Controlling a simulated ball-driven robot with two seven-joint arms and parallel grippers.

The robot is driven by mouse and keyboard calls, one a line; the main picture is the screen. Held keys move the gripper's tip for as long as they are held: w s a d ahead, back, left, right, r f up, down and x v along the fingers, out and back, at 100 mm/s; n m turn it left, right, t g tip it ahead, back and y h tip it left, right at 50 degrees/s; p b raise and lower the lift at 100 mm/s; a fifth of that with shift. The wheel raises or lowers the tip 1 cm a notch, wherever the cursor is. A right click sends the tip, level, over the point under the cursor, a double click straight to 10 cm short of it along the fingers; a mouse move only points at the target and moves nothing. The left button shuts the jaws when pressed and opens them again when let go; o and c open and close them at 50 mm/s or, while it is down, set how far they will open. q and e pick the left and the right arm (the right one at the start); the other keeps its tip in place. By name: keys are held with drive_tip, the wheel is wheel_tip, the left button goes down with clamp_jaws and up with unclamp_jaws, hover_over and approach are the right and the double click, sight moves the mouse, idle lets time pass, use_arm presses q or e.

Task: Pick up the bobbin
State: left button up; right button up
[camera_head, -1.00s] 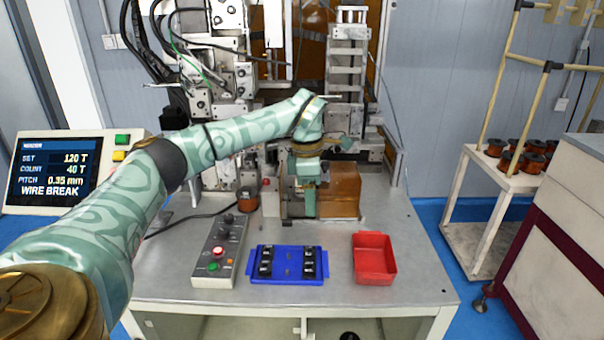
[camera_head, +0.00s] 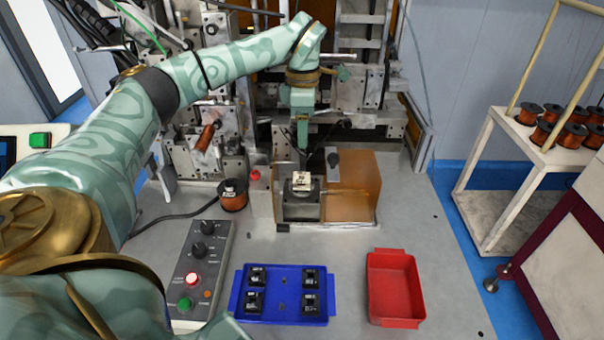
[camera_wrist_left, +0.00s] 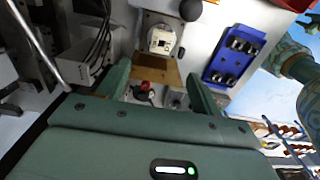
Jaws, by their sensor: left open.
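A small bobbin with a white top (camera_head: 302,182) sits on a grey metal block at the front of the winder. It also shows in the left wrist view (camera_wrist_left: 162,40), upper middle, beyond the fingers. My left gripper (camera_head: 303,145) is above and behind it in the picture, pointing down. In the left wrist view my left gripper (camera_wrist_left: 160,85) has its two green fingers wide apart, with nothing held between them. The bobbin is apart from the fingers. My right gripper is not in view.
An orange-brown block (camera_head: 355,190) stands just right of the bobbin. A red bin (camera_head: 395,290) and a button box (camera_head: 203,262) are on the table. A copper wire spool (camera_head: 233,197) stands left of the bobbin. Bare table lies between bobbin and blue tray.

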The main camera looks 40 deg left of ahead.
use_arm(q)
drive_tip(key=b, duration=0.1)
hover_over(302, 176)
drive_tip(key=f, duration=0.9)
drive_tip(key=shift+s+d+f, duration=0.1)
drive_tip(key=shift+d+f, duration=0.05)
drive_tip(key=shift+d, duration=0.05)
drive_tip(key=shift+s+f, duration=0.1)
drive_tip(key=shift+f, duration=0.45)
wheel_tip(302, 176, down, 4)
drive_tip(key=shift+s+b, duration=0.15)
drive_tip(key=shift+b, duration=0.3)
drive_tip(key=shift+f, duration=0.3)
drive_tip(key=c, duration=1)
drive_tip(key=shift+c, duration=0.2)
